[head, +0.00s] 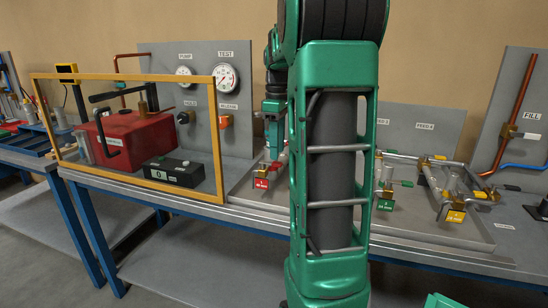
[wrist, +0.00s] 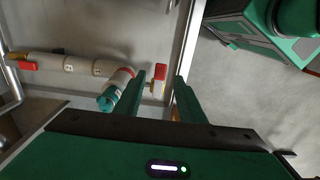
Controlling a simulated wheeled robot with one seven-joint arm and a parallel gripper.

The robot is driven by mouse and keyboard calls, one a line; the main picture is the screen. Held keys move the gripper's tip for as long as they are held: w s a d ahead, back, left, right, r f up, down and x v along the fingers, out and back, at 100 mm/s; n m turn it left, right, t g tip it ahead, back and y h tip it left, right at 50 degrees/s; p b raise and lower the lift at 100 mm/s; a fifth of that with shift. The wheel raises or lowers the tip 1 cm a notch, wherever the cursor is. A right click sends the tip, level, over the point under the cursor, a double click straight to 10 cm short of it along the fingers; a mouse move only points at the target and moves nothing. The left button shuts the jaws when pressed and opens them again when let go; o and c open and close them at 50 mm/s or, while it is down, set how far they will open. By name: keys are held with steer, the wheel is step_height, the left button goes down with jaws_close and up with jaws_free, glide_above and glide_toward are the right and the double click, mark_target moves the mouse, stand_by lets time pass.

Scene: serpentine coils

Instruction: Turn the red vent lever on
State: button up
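A manifold in the head view carries red parts near my gripper (head: 273,150): a red handle (head: 275,167) just below it and a red numbered tag (head: 262,183) on a brass block. In the wrist view my gripper (wrist: 160,76) is open, with its two green fingers apart. A small red piece with brass beside it (wrist: 159,78) shows between the fingertips; I cannot tell whether they touch it. A second red handle (wrist: 22,65) sits on the pale pipe at the left. No vent label is readable, so I cannot tell which red part is the vent lever.
A pale pipe with a teal end (wrist: 110,98) lies close to the left finger. The metal tray (head: 430,228) has a raised rim. A yellow-framed guard (head: 130,77) with a red box (head: 125,135) stands left. My own arm hides the middle of the bench.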

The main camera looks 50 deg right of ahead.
steer(key=shift+f, duration=1.7)
jaws_close()
steer(key=shift+w+d, duration=0.1)
